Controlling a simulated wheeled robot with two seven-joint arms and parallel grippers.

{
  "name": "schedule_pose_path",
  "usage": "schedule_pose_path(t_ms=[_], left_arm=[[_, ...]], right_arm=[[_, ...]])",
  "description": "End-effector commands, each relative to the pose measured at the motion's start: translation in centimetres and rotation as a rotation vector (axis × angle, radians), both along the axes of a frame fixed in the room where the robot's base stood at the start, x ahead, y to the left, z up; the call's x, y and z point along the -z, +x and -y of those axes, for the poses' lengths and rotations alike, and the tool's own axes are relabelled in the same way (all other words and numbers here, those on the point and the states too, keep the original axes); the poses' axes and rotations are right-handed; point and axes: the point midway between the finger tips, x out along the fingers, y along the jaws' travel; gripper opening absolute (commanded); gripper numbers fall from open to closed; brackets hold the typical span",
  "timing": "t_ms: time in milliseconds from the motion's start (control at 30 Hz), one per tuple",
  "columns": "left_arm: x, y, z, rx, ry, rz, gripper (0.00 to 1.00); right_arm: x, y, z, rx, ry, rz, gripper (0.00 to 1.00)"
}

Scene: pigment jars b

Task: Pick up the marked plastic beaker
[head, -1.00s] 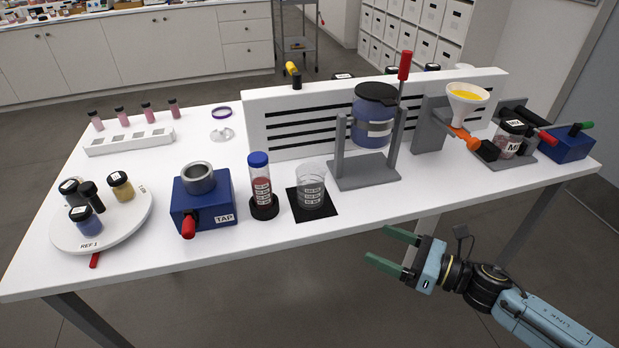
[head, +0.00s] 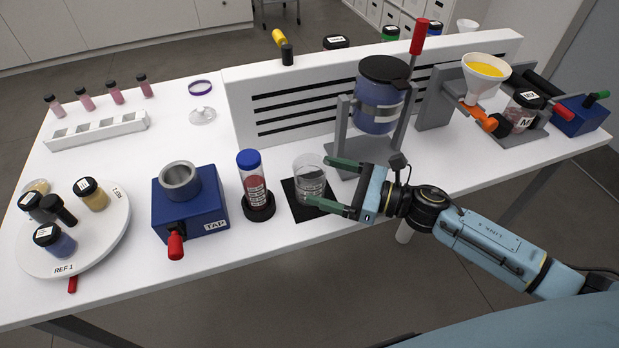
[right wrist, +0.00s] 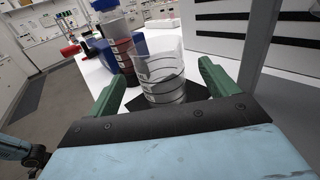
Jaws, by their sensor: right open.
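The marked plastic beaker (head: 309,176) is clear, with dark printed marks, and stands upright on a black square mat (head: 293,208). It also shows in the right wrist view (right wrist: 162,78), ahead of the gripper and roughly between its two green fingers. My right gripper (head: 330,183) is open and reaches in from the right, its fingertips at the beaker's right side in the head view. I cannot tell whether a finger touches the beaker. In the right wrist view the right gripper (right wrist: 160,85) holds nothing. My left gripper is not in view.
A red-filled tube with a blue cap (head: 255,182) stands just left of the beaker. Further left is the blue TAP box (head: 190,207). A grey stand with a blue jar (head: 379,105) stands close behind my right gripper. The table's front edge is clear.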

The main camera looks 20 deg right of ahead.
Motion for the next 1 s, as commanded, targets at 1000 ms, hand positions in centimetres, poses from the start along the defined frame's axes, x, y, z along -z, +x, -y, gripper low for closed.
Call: schedule_pose_path(t_ms=[1000], left_arm=[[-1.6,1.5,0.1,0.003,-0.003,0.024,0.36]], right_arm=[[-0.8,3.5,-4.7,0.001,0.0,-0.001,0.59]])
